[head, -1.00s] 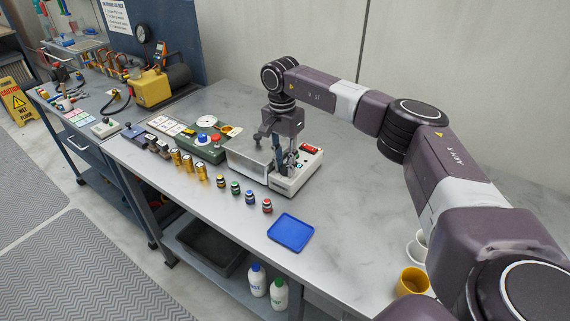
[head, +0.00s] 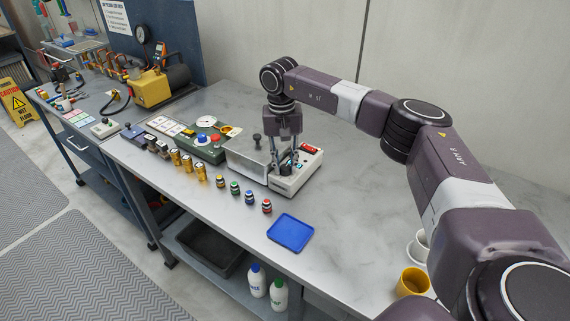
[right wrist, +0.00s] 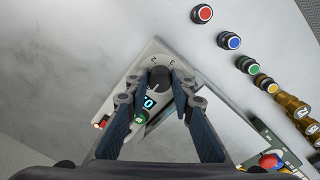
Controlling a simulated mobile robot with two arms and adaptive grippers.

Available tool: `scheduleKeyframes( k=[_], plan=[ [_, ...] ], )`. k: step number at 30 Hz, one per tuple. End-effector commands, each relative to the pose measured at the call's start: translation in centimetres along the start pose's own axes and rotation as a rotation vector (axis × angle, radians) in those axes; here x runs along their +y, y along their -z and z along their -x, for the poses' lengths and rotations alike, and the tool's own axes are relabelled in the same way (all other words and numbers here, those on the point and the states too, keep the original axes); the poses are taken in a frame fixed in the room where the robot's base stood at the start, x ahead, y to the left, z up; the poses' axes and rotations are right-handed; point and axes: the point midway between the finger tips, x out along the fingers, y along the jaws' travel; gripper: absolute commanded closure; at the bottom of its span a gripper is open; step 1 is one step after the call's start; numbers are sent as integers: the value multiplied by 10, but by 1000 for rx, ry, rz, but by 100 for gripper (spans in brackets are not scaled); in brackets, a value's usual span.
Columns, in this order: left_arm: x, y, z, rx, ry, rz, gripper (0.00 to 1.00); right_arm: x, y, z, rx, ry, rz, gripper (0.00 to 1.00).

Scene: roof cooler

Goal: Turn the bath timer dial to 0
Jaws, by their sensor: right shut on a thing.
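The bath (head: 248,160) is a steel box with a pale control housing (head: 300,182) at its right end. Its black round dial (right wrist: 158,77) shows in the right wrist view, with a white pointer line on it. Next to the dial, a small display (right wrist: 149,102) shows a lit cyan digit that looks like 0, and a green button (right wrist: 140,119) sits below it. My right gripper (head: 285,165) points down over the housing and is shut on the dial, one finger on each side. In the head view the fingers partly hide the dial. My left gripper is not in view.
A black lid knob (head: 256,139) stands just left of my right gripper. A red switch (head: 309,147) is behind it. Several coloured-top knobs (head: 235,188) and a blue tray (head: 290,232) lie in front. A yellow mug (head: 412,281) stands at the right. The bench between is clear.

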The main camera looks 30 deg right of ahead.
Motion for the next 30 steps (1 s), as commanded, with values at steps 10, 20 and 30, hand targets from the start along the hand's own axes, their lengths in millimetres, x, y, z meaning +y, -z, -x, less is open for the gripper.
scheduleKeyframes(
  k=[10,20,30],
  plan=[
    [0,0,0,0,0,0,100,-1,2,4,10,5,18,100],
    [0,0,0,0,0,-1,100,0,2,3,7,3,17,70],
    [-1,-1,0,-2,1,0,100,-1,1,15,5,3,18,70]
  ],
)
